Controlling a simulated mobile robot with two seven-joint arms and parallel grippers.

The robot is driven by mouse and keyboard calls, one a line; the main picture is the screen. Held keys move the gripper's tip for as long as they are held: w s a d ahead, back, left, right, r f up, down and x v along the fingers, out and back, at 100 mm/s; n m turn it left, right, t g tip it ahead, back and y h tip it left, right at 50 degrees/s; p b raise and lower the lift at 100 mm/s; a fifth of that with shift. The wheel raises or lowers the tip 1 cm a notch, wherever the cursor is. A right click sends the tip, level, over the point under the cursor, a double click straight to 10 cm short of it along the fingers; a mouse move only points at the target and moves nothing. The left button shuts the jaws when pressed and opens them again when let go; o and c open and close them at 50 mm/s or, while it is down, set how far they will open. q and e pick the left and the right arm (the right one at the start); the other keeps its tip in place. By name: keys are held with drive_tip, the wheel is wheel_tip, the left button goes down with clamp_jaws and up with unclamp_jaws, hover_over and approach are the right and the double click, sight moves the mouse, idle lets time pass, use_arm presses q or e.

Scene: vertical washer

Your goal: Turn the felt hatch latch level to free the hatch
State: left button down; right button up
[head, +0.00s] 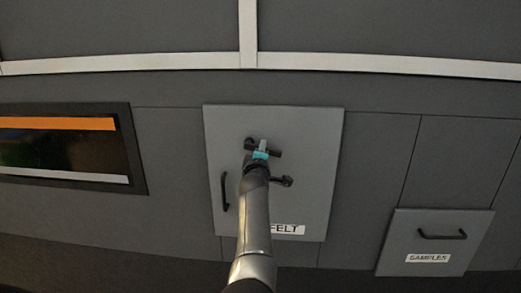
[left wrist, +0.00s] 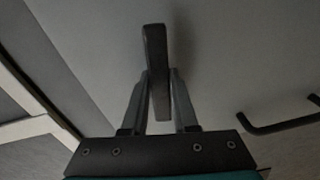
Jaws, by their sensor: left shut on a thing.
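The felt hatch (head: 310,150) is a grey panel with a FELT label (head: 288,230); it looks flush with the wall. My left gripper (head: 262,147) is at the upper middle of the hatch. In the left wrist view the same gripper (left wrist: 158,95) has one finger on each side of the dark latch lever (left wrist: 156,60) and is shut on it. In the head view the gripper hides much of the latch, so I cannot tell its exact tilt. My right gripper is not in view.
A dark pull handle (head: 225,190) stands out at the hatch's left; it also shows in the left wrist view (left wrist: 285,122). A SAMPLES panel (head: 395,250) with its own handle (head: 441,235) is at the lower right. A dark window (head: 60,150) is at the left.

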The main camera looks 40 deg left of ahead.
use_arm(q)
drive_tip(key=shift+r+n+p, duration=0.6)
drive_tip(key=shift+n, duration=0.6)
drive_tip(key=c, duration=0.7)
unclamp_jaws()
drive_tip(key=shift+f, duration=0.1)
drive_tip(key=shift+d, duration=0.1)
